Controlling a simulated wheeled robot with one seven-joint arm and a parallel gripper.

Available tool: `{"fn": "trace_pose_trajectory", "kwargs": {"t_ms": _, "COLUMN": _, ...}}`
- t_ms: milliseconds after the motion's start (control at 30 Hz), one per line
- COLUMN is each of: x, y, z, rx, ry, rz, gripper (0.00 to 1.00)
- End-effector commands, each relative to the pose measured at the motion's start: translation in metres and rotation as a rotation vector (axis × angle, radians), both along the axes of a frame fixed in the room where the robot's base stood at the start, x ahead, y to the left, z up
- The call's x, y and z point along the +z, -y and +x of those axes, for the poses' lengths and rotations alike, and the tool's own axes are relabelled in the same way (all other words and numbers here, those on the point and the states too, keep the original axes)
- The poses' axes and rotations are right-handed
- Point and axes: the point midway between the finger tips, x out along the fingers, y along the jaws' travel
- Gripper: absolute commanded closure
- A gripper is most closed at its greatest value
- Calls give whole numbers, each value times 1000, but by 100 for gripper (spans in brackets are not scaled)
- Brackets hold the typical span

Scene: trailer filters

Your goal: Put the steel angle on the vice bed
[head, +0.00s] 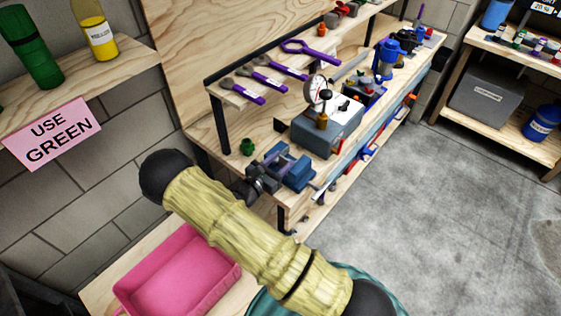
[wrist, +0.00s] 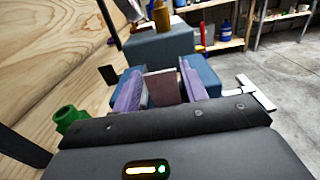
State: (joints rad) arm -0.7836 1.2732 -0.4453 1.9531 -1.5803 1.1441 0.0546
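The blue vice (head: 297,172) stands at the near end of the workbench. My gripper (head: 262,182) is at the vice's left side in the head view. Its dark hand fills the bottom of the wrist view, in front of the jaws. I cannot make out the steel angle.
A green fitting (head: 247,147) stands on the bench left of the vice. A grey box with a dial gauge (head: 317,92) stands behind it. A rack holds purple-handled tools (head: 310,50). An empty-looking pink tray (head: 180,275) is below my arm. The floor at right is clear.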

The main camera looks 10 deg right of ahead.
Motion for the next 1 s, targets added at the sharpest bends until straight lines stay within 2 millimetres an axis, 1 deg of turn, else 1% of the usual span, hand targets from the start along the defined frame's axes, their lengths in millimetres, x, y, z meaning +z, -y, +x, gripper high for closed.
{"fn": "trace_pose_trajectory", "kwargs": {"t_ms": 33, "x": 0, "y": 0, "z": 0, "rx": 0, "ry": -1, "rz": 1, "gripper": 47}}
{"fn": "trace_pose_trajectory", "kwargs": {"t_ms": 67, "x": 0, "y": 0, "z": 0, "rx": 0, "ry": -1, "rz": 1, "gripper": 43}}
{"fn": "trace_pose_trajectory", "kwargs": {"t_ms": 333, "x": 1, "y": 0, "z": 0, "rx": -1, "ry": -1, "rz": 1, "gripper": 43}}
{"fn": "trace_pose_trajectory", "kwargs": {"t_ms": 433, "x": 8, "y": 0, "z": 0, "rx": -1, "ry": 0, "rz": 1, "gripper": 43}}
{"fn": "trace_pose_trajectory", "kwargs": {"t_ms": 500, "x": 17, "y": 1, "z": 0, "rx": -2, "ry": 0, "rz": 1, "gripper": 43}}
{"fn": "trace_pose_trajectory", "kwargs": {"t_ms": 567, "x": 10, "y": -9, "z": -6, "rx": 3, "ry": -2, "rz": 1, "gripper": 43}}
{"fn": "trace_pose_trajectory", "kwargs": {"t_ms": 1000, "x": 10, "y": -78, "z": -56, "rx": 2, "ry": 0, "rz": 1, "gripper": 43}}
